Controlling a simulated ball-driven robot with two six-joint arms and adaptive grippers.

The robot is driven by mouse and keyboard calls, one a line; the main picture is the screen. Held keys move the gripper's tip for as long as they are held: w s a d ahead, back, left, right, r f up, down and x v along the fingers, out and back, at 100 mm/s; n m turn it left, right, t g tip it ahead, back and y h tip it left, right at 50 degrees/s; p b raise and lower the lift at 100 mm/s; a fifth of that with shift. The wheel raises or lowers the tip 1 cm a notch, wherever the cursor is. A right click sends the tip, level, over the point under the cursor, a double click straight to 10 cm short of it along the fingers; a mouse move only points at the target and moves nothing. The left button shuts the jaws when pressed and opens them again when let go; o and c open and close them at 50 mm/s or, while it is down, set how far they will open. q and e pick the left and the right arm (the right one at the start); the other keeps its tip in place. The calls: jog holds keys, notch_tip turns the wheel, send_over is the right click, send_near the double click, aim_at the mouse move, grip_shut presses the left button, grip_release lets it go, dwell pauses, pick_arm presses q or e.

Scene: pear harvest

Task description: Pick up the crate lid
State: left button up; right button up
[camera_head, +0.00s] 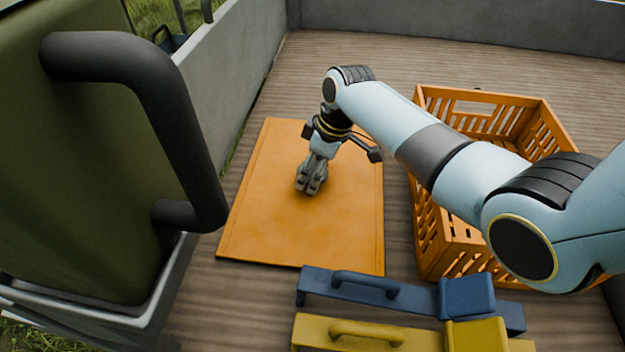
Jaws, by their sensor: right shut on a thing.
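The crate lid (285,228) is a flat orange panel with a raised rim line, lying on the wooden deck left of the orange crate. My right gripper (310,188) points down at the upper middle of the lid with its fingers together, shut on the lid. The fingers hide the exact spot they grip. The lid looks flat on or very close to the deck; I cannot tell if there is a gap. My left gripper is out of view.
The open orange crate (425,225) stands right of the lid, partly behind my right arm. A blue handled tool (390,292) and a yellow one (375,335) lie in front. A green container (75,170) with a dark handle fills the left. Grey walls (440,28) bound the deck.

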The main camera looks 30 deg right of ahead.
jog(key=shift+c, duration=0.8)
